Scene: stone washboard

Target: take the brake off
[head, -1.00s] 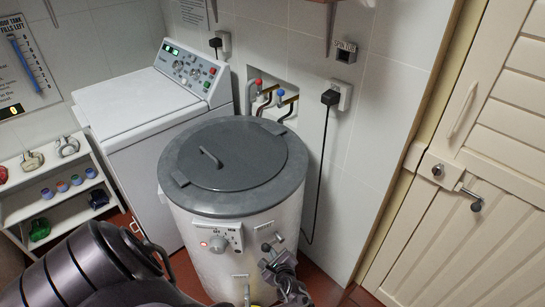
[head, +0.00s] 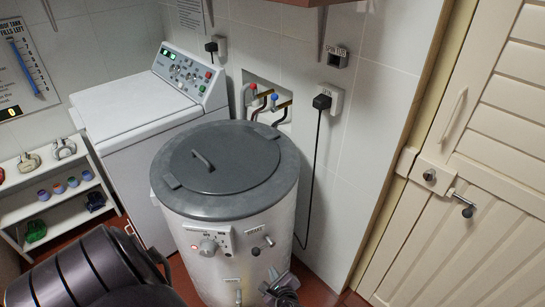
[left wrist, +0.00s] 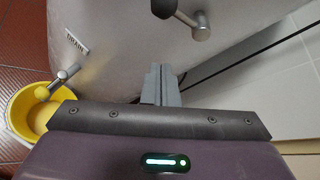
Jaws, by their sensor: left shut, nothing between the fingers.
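A white tub (head: 225,265) with a round grey lid (head: 230,157) stands in the middle of the head view. On its front is a brake label (head: 254,231), with the brake lever (head: 262,246) just below it, a short bar with a dark knob. The lever also shows at the top of the left wrist view (left wrist: 187,17). My left gripper (head: 280,284) is below and slightly right of the lever, apart from it. In the left wrist view its fingers (left wrist: 161,78) are shut and empty, beside the tub wall. My right gripper is not in view.
A drain tap (left wrist: 57,82) is low on the tub, over a yellow bucket (left wrist: 22,125). A dial panel (head: 212,243) is left of the lever. A black cord (head: 316,150) hangs on the wall behind. A white washer (head: 125,110) stands left, a cream door (head: 450,220) right.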

